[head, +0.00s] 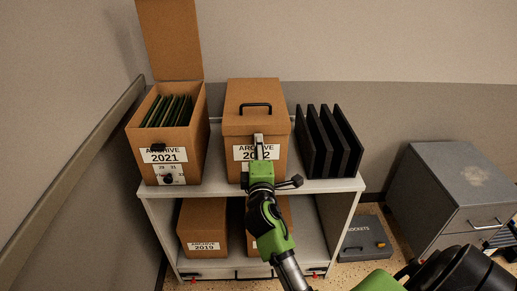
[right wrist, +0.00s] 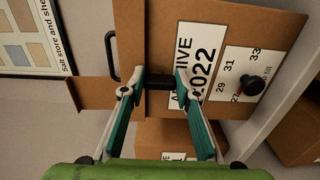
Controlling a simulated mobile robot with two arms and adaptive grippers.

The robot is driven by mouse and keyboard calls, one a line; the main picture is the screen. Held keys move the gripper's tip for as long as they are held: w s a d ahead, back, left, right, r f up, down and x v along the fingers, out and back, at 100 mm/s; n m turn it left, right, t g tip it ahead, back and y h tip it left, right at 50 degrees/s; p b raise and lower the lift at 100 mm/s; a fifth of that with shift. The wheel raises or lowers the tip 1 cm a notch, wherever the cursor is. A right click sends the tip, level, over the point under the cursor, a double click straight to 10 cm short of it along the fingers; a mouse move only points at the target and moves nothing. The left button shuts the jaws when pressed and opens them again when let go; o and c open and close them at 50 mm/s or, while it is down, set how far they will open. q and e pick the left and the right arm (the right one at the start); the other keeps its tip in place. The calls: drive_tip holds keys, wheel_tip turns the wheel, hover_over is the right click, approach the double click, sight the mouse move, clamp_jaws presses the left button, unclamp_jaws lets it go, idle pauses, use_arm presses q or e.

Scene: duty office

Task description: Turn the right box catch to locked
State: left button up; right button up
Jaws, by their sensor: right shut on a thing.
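The right archive box (head: 268,100), labelled 2022, is brown cardboard with its lid down and a black handle on top; it stands on the shelf unit. Its black catch (right wrist: 158,81) shows at the lid edge above the label in the right wrist view and is hidden behind my gripper in the head view. My right gripper (head: 258,141) is in front of the box; in the right wrist view its fingers (right wrist: 166,80) are shut on the catch, one on each side. I cannot read whether the catch is locked. My left gripper is in neither view.
The 2021 box (head: 139,147) with raised lid and green folders stands left. Black binders (head: 347,135) stand right. A black knob (right wrist: 253,85) sits on the 2022 box beside the label. Below are a 2019 box (head: 200,222), a grey case (head: 362,240) and a cabinet (head: 440,190).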

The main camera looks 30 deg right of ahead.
drive_tip(key=shift+f, duration=0.1)
drive_tip(key=o, duration=1.1)
drive_tip(key=v, duration=0.7)
drive_tip(key=shift+s+a, duration=0.2)
drive_tip(key=shift+s, duration=0.05)
